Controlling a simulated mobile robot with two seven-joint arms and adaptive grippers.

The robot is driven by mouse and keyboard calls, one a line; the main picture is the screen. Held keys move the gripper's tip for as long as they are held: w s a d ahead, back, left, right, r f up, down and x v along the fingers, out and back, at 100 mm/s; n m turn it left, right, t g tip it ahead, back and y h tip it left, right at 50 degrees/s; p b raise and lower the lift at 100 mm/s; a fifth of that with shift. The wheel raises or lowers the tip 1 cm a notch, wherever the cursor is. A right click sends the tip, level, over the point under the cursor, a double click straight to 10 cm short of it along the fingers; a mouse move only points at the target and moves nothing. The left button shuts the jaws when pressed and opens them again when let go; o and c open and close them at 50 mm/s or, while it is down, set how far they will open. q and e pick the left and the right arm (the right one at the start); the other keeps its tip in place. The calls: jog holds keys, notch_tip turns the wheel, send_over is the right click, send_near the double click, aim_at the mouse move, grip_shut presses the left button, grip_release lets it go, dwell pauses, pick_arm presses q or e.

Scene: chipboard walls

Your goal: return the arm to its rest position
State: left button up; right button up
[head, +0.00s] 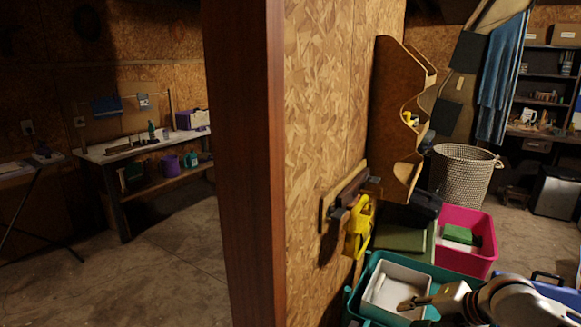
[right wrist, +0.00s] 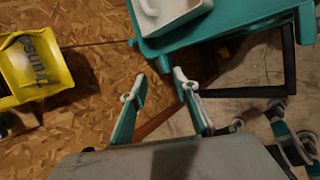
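My right arm comes in at the bottom right of the head view, with its gripper (head: 412,303) over or beside the white container in the teal bin. In the right wrist view the right gripper (right wrist: 159,80) has its two teal and grey fingers apart, with nothing between them. Chipboard and part of the floor show behind the fingers. My left arm and gripper are not in view.
The teal bin (head: 353,301) holds a white container (head: 407,276). A pink bin (head: 469,259) stands behind it. A yellow object (head: 358,228) hangs on the chipboard wall (head: 312,110). A wooden post (head: 243,160) stands left. A woven basket (head: 461,178) is farther back.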

jog(key=s+a+f+m+t+h, duration=0.1)
jog(key=s+a+f+m, duration=0.65)
jog(key=s, duration=0.25)
jog(key=s+d+m+g+h, duration=0.1)
jog(key=s+d+m+h, duration=0.8)
jog(key=s+d+m, duration=0.6)
pick_arm(q)
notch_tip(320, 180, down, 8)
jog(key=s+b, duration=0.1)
jog(key=b, duration=0.5)
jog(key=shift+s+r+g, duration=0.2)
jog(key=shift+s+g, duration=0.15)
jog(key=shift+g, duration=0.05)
pick_arm(e)
jog(key=a+f+t+y, duration=0.3)
jog(key=a+f+y, duration=0.5)
jog(key=a+f, duration=0.9)
notch_tip(320, 180, down, 4)
jog(key=shift+a+f+m, duration=0.15)
jog(key=shift+m, duration=0.2)
